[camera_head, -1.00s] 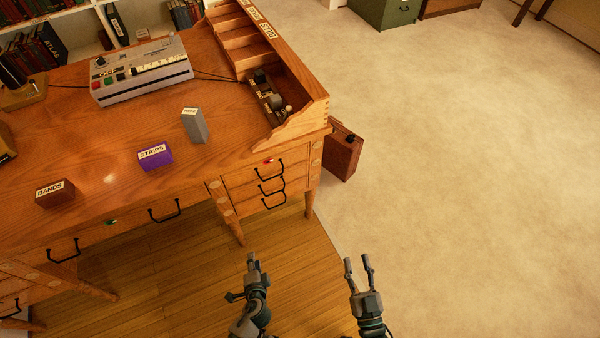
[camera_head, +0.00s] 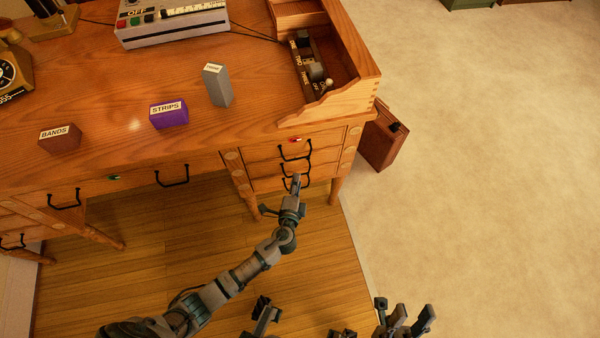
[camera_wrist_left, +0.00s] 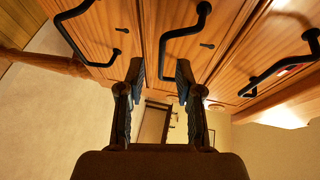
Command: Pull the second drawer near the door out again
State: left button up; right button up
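The desk's right pedestal has a stack of drawers with black bar handles. The second drawer (camera_head: 267,170) is the middle one and looks shut. Its handle (camera_wrist_left: 185,32) shows at the top centre in the left wrist view, between the bottom drawer's handle (camera_wrist_left: 90,35) and the top drawer's handle (camera_wrist_left: 287,65). My left gripper (camera_head: 296,184) is in front of the stack and partly hides the lower handles. My right gripper (camera_head: 404,312) is open and empty, low over the floor.
On the desktop stand a brown BANDS block (camera_head: 60,141), a purple STRIPS block (camera_head: 169,116), a grey block (camera_head: 218,87) and a grey device (camera_head: 172,22). A brown case (camera_head: 382,140) stands right of the desk. The carpet (camera_head: 480,170) at right is clear.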

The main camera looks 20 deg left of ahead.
pick_arm(q)
jog(key=x, duration=0.3)
jog(key=shift+w+a+f+b, duration=0.1)
jog(key=shift+w+f+b, duration=0.05)
jog(key=shift+w+b, duration=0.2)
grip_shut()
